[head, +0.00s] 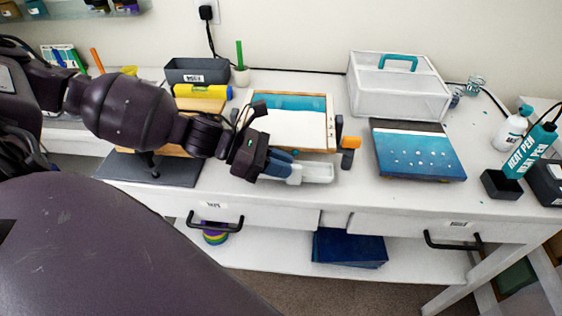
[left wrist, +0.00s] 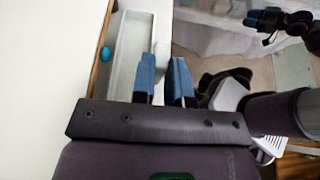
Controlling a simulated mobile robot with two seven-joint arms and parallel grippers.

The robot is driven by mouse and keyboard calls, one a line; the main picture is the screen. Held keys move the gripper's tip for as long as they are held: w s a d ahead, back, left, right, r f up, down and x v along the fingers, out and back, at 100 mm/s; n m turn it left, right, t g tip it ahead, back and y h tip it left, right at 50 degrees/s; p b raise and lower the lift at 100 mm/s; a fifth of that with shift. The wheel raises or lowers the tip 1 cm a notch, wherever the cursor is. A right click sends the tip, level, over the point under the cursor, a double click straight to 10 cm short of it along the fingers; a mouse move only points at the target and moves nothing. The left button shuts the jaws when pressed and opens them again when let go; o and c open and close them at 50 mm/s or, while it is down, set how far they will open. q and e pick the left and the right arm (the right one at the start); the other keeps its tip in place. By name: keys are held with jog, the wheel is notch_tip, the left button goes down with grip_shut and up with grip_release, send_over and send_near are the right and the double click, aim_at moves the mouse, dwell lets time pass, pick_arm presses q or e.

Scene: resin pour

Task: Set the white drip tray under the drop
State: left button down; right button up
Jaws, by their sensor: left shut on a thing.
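The white drip tray (head: 318,173) is a narrow open tray at the front of the worktop, before the wood-framed panel (head: 331,124) with its teal and white surface. My left gripper (head: 285,168) is shut on the tray's near end. In the left wrist view one blue finger is inside the tray (left wrist: 130,45) and one outside. A teal drop (left wrist: 106,54) shows at the panel's wooden edge, just left of the tray in that view. Whether the tray touches the worktop I cannot tell. My right gripper (left wrist: 264,19) shows small in the left wrist view; its opening is unclear.
An orange-topped clamp (head: 350,143) stands at the panel's right side. A blue painted panel (head: 416,150) lies farther right, with a clear lidded box (head: 399,86) behind it. A yellow roll (head: 203,91) and grey bin (head: 197,70) stand left. The worktop's front edge is close.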

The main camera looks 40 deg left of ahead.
pick_arm(q)
jog(key=shift+f, duration=0.3)
jog(key=c, duration=1.1)
grip_release()
jog(key=shift+c, duration=0.2)
jog(key=shift+s, duration=0.1)
